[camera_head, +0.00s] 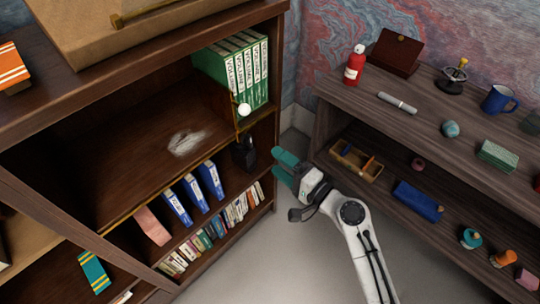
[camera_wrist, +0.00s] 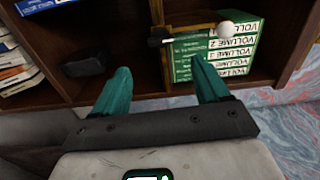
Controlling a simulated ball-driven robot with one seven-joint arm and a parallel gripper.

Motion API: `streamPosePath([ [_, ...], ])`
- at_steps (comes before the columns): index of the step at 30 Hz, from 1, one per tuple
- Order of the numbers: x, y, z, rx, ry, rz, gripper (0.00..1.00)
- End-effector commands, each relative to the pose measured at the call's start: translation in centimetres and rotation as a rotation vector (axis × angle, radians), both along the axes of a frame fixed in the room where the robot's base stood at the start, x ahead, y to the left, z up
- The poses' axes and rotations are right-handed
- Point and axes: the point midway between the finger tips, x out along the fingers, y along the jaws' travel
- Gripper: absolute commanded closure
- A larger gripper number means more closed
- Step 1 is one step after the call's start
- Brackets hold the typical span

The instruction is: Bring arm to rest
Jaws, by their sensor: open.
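My arm reaches up from the bottom of the head view into the gap between a bookcase and a wooden shelf unit. My gripper (camera_head: 287,168) has teal fingers and points toward the bookcase. In the wrist view its two fingers (camera_wrist: 163,85) stand wide apart with nothing between them. It is open and empty, apart from the shelves.
The bookcase (camera_head: 282,115) holds green volumes (camera_head: 245,62), a white ball (camera_head: 244,110), blue binders (camera_head: 210,180) and books. The shelf unit (camera_head: 465,115) on the right holds a red bottle (camera_head: 355,65), blue mug (camera_head: 497,98) and wooden tray (camera_head: 375,172). Grey floor (camera_head: 285,245) is clear between them.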

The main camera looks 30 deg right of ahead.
Motion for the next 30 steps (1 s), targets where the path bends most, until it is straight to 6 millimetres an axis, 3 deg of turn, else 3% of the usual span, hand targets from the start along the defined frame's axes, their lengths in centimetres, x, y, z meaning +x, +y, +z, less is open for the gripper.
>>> streamPosePath([
  [22, -1.0, 0.0, 0.1, -0.021, 0.007, 0.013, 0.26],
  [26, -3.0, 2.0, -0.1, -0.198, 0.073, 0.120, 0.26],
  [30, -7.8, 3.9, -1.6, -0.533, 0.226, 0.322, 0.26],
])
